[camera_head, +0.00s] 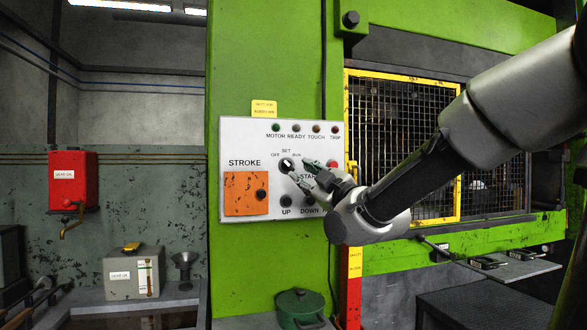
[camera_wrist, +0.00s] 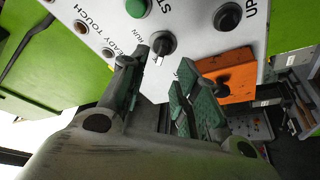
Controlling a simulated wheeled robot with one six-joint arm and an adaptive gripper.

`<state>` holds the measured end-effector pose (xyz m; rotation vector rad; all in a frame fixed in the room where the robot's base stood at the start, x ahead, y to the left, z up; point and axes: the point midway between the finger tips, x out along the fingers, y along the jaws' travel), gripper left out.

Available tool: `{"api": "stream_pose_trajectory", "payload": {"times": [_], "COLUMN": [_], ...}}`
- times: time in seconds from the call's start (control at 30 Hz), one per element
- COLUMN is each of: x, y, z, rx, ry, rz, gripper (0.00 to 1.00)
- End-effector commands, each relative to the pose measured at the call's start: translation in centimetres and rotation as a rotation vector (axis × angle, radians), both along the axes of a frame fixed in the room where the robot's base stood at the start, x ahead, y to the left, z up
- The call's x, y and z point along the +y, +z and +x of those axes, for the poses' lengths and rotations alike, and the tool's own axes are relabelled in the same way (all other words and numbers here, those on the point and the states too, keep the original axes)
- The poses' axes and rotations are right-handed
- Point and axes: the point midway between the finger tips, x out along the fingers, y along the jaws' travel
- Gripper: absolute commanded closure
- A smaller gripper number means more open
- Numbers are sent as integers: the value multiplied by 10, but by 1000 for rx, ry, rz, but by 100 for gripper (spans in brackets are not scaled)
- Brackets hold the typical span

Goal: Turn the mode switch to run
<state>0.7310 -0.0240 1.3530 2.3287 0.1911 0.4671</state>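The mode switch (camera_head: 287,165) is a small dark round knob on the white control panel (camera_head: 235,135), with OFF, SET and RUN printed above it. In the wrist view the mode switch (camera_wrist: 163,44) has a white mark on its lower side, away from the RUN lettering; I cannot tell its exact setting. My gripper (camera_head: 302,172) is just right of the knob in the head view and hides part of the panel. In the wrist view my gripper (camera_wrist: 160,66) is open and empty, with its green-padded fingers apart and the knob just beyond the gap between their tips.
Close by are an orange STROKE plate (camera_head: 240,194), a red button (camera_head: 332,163), an UP button (camera_head: 286,201) and a row of lamps (camera_head: 300,128). The yellow-framed mesh guard (camera_head: 400,130) is to the right. A green can (camera_head: 300,308) stands below.

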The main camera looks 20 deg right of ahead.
Motion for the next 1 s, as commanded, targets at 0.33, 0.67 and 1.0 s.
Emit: {"api": "stream_pose_trajectory", "payload": {"times": [0.33,0.67,1.0], "x": [14,21,21], "y": [13,19,19], "z": [48,71,71], "rx": [1,2,2], "ry": [-2,-2,-2], "rz": [-12,-11,-11], "gripper": [69,69,97]}}
